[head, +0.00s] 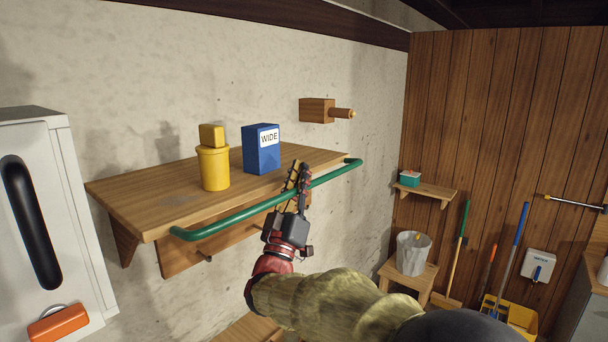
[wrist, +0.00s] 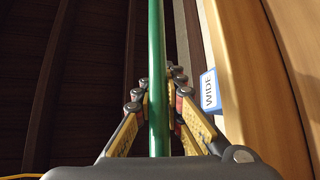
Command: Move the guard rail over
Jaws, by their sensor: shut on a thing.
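The guard rail is a green bar (head: 245,213) along the front edge of the wooden wall shelf (head: 130,192), with bent ends near the shelf's left and right corners. My gripper (head: 299,182) is at the rail, right of its middle, with its fingers on either side of the bar. In the wrist view the green rail (wrist: 157,70) runs lengthwise between the fingers of my gripper (wrist: 160,95), which are shut on it. The part of the rail between the fingers is partly hidden in the head view.
On the shelf stand a yellow tub (head: 213,170) with a yellow block (head: 212,134) on top and a blue box (head: 262,150) marked WIDE. A wooden block with a peg (head: 318,110) is on the wall above. A white cabinet (head: 75,165) stands at left.

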